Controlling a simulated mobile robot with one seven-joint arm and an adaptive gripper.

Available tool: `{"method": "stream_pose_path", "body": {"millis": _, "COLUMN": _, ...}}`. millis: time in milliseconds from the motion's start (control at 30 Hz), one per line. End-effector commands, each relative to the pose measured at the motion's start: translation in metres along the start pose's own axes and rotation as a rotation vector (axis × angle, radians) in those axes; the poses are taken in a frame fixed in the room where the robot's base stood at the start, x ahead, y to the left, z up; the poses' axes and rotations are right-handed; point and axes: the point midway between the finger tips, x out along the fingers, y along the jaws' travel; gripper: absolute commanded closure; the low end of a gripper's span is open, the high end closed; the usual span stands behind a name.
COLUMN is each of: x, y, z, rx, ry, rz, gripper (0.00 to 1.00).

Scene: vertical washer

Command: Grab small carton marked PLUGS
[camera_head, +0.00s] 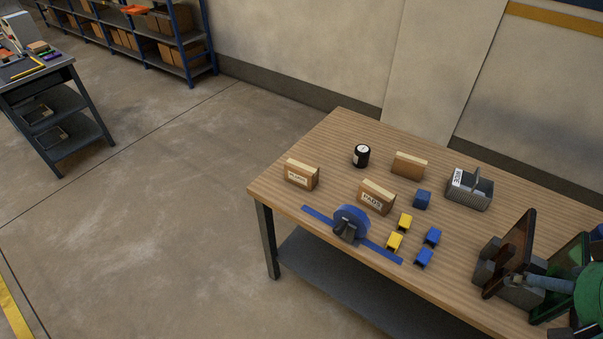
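A small tan carton (301,174) stands near the left end of the wooden table (325,135). Its white front label is small and blurred, but seems to read PLUGS. A second carton (377,197) to its right has a label that seems to read PADS. A third carton (409,165) stands behind that one, with no readable label. The left carton stands upright and apart from the others, with nothing in front of it.
A black jar (362,156), a grey basket (469,190), a blue disc on a stand (351,221) and several blue and yellow blocks share the table. A brown panel (512,252) and green round part (590,292) crowd the right end. Floor left is clear.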

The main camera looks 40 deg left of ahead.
Motion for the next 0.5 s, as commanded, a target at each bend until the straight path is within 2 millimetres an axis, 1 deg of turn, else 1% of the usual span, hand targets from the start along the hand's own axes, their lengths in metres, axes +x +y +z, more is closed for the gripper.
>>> {"method": "stream_pose_path", "body": {"millis": 33, "x": 0.000, "y": -0.006, "z": -0.013, "rx": -0.027, "ry": -0.008, "rz": -0.013, "gripper": 0.14}}
{"method": "stream_pose_path", "body": {"millis": 233, "x": 0.006, "y": -0.032, "z": -0.065, "rx": -0.150, "ry": -0.026, "rz": -0.068, "gripper": 0.14}}
{"method": "stream_pose_path", "body": {"millis": 367, "x": 0.014, "y": -0.052, "z": -0.098, "rx": -0.230, "ry": -0.038, "rz": -0.103, "gripper": 0.14}}
{"method": "stream_pose_path", "body": {"millis": 500, "x": 0.024, "y": -0.076, "z": -0.131, "rx": -0.316, "ry": -0.049, "rz": -0.142, "gripper": 0.14}}
